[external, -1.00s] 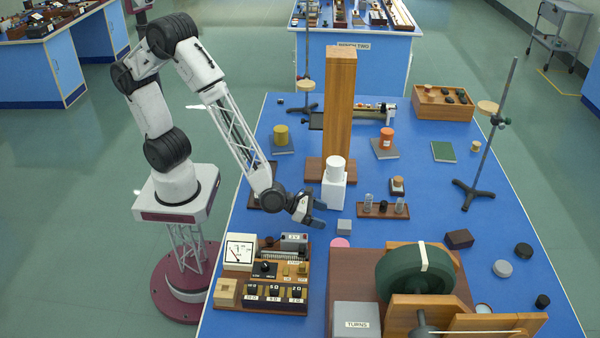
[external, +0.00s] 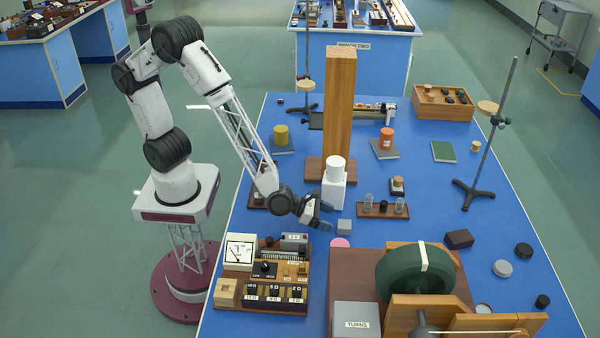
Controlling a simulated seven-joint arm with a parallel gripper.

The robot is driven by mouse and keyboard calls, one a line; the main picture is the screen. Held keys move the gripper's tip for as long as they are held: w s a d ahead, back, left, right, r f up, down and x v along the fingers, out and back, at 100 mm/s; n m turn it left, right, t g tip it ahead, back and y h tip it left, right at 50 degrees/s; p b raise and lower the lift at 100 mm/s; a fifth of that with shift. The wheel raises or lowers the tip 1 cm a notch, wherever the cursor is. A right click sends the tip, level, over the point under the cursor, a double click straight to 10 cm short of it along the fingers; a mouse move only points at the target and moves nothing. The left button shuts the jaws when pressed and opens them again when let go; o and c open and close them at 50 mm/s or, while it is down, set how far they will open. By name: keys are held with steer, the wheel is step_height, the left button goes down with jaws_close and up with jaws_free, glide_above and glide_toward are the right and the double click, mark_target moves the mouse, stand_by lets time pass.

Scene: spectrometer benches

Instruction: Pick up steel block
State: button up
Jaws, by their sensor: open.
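A small light-grey steel block (external: 344,227) sits on the blue bench top, in front of the white block. My gripper (external: 328,217) is open, just to the left of the steel block and slightly above it in the picture. Its dark fingers point right, towards the block. I see no contact, and the exact gap and height are hard to tell from this view. The space between the fingers looks empty.
A white block with a white cylinder (external: 334,184) stands close behind my gripper, before a tall wooden post (external: 340,115). A pink disc (external: 340,243) lies in front. A test-tube rack (external: 382,210) is to the right, a meter panel (external: 262,275) front left.

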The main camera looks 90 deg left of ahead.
mark_target(340, 223)
steer(key=shift+w, duration=0.1)
steer(key=shift+x, duration=2.55)
steer(key=shift+d, duration=0.15)
steer(key=shift+c, duration=0.3)
steer(key=c, duration=1)
steer(key=shift+r, duration=0.7)
step_height(340, 223, up, 2)
steer(key=shift+r, duration=0.15)
steer(key=s+a, duration=0.2)
steer(key=s, duration=0.3)
steer(key=s+a+r, duration=0.1)
steer(key=s+a, duration=0.1)
steer(key=s, duration=0.3)
steer(key=s+a, duration=0.1)
steer(key=s, duration=0.4)
steer(key=shift+a+r, duration=0.15)
steer(key=shift+a, duration=0.25)
